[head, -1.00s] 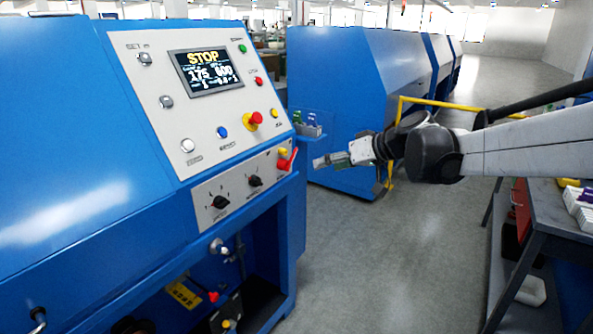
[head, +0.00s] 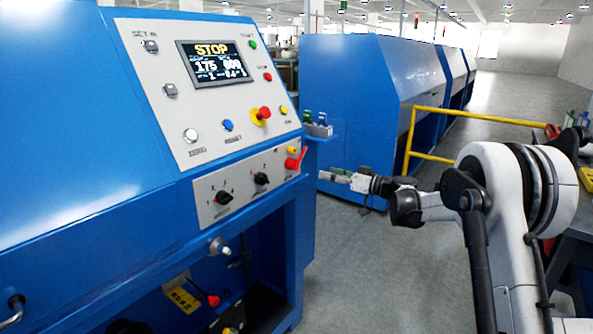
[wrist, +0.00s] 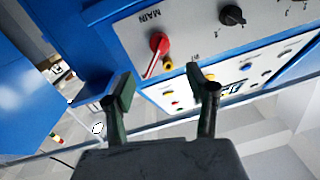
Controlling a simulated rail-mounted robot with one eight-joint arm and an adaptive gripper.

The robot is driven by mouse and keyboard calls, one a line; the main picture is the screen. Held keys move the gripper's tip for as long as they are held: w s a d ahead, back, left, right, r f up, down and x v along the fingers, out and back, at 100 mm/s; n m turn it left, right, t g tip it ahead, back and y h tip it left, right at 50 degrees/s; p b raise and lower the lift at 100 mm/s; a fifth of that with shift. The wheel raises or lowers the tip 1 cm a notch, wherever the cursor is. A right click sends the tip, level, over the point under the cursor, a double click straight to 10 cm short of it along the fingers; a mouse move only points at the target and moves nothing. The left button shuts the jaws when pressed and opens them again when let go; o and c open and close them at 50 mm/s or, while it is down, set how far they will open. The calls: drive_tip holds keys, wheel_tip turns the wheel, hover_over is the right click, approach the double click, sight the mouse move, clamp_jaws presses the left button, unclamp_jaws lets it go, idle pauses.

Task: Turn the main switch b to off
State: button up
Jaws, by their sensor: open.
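The main switch is a red rotary handle (head: 297,161) at the right end of the lower grey panel on the blue machine. In the wrist view the red handle (wrist: 157,52) is beside the printed word MAIN, its lever pointing down and slightly left in the picture. My gripper (head: 328,175) is just right of the switch in the head view, apart from it. In the wrist view my gripper (wrist: 161,86) is open and empty, and the handle shows beyond the gap between the fingertips.
A yellow knob (head: 292,150) sits close to the red handle. Black rotary knobs (head: 261,179) are on the same panel to the left. The screen (head: 217,63) above reads STOP. A yellow rail (head: 430,157) stands behind my arm.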

sight(296, 165)
drive_tip(key=b+x, duration=0.2)
drive_tip(key=x, duration=1.1)
drive_tip(key=shift+w+a+f, duration=0.1)
drive_tip(key=shift+w+a, duration=0.05)
drive_tip(key=shift+a, duration=0.2)
clamp_jaws()
